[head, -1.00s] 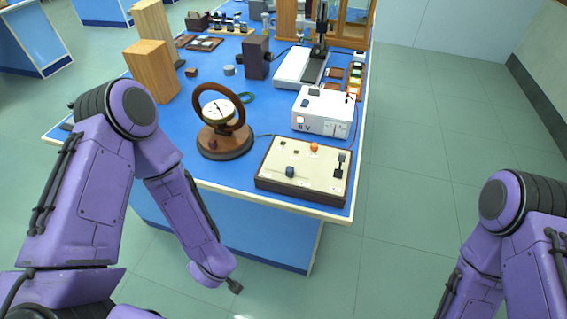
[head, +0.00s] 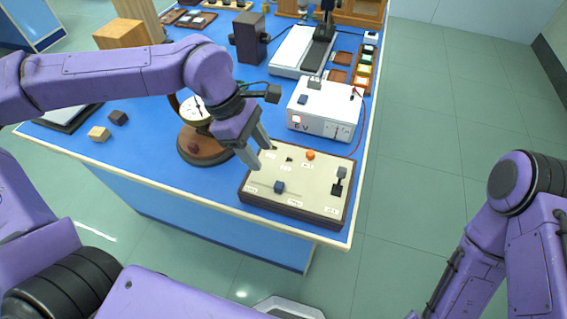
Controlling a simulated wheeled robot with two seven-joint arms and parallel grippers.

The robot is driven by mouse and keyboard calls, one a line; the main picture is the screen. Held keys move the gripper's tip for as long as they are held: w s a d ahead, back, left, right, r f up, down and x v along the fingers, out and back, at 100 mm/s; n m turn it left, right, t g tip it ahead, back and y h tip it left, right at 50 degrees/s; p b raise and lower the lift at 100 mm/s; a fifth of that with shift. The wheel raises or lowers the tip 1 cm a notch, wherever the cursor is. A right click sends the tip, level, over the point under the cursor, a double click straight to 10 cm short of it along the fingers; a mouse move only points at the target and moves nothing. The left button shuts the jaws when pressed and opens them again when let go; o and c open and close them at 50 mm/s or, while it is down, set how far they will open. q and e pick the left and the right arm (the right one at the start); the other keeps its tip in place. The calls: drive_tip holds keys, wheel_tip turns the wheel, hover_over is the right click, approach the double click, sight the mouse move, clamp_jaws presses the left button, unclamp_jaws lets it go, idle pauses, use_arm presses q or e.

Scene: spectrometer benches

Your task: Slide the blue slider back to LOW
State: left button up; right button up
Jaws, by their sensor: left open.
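The control box (head: 308,188) with a cream top and dark sides sits near the front right corner of the blue bench. The blue slider (head: 279,187) stands in a slot along the front of its top; the small labels are too blurred to read. My left gripper (head: 262,158) is open and empty above the back left part of the box, pointing down, behind and left of the slider and apart from it. My right gripper is out of view; only part of my right arm shows at the right.
An orange knob (head: 310,155) and a dark lever (head: 338,181) stand on the same box. A white power supply (head: 325,108) with a red wire is behind it. A round dial instrument (head: 206,147) on a wooden base stands left of the box, partly behind my arm.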

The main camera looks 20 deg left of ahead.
sight(279, 184)
use_arm(q)
drive_tip(key=x, duration=1)
drive_tip(key=shift+s+d, duration=0.25)
drive_tip(key=shift+d, duration=0.05)
clamp_jaws()
